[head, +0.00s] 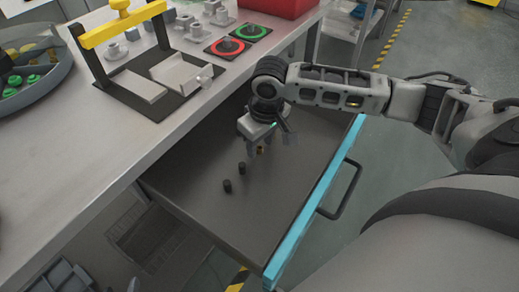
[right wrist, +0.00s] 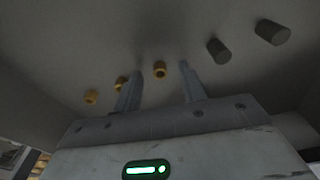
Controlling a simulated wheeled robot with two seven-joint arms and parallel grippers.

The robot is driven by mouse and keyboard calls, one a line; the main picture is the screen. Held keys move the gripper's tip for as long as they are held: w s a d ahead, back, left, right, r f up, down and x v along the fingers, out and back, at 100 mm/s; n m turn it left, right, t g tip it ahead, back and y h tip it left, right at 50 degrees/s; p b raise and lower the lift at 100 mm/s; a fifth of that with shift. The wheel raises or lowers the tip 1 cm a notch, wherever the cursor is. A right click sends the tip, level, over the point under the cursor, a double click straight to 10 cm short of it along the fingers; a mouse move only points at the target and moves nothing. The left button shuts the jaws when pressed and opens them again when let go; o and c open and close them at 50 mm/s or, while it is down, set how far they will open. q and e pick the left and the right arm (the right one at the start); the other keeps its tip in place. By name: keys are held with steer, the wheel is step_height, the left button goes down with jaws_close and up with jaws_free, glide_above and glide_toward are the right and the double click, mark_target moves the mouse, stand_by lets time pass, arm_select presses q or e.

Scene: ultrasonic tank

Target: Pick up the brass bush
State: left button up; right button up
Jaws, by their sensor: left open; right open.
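Three small brass bushes show in the right wrist view: one (right wrist: 158,68) appears between the fingertips, one (right wrist: 121,83) beside the left finger, and one (right wrist: 91,97) further left. In the head view a bit of brass (head: 261,150) shows at the fingers; the rest is hidden by the gripper. My right gripper (head: 259,152) points down into the open drawer (head: 200,205). Its two fingers (right wrist: 161,72) are apart, with no grip on a bush visible. My left gripper is not in view.
Two dark cylinders, one (head: 227,186) nearer and one (head: 242,168) further, stand in the drawer; both also show in the right wrist view (right wrist: 218,50). The drawer's blue front edge (head: 315,205) has a handle. The bench (head: 60,165) borders the drawer and carries a yellow-handled frame (head: 120,28).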

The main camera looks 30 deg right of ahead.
steer(key=shift+f, duration=0.3)
jaws_close()
steer(key=shift+r, duration=0.15)
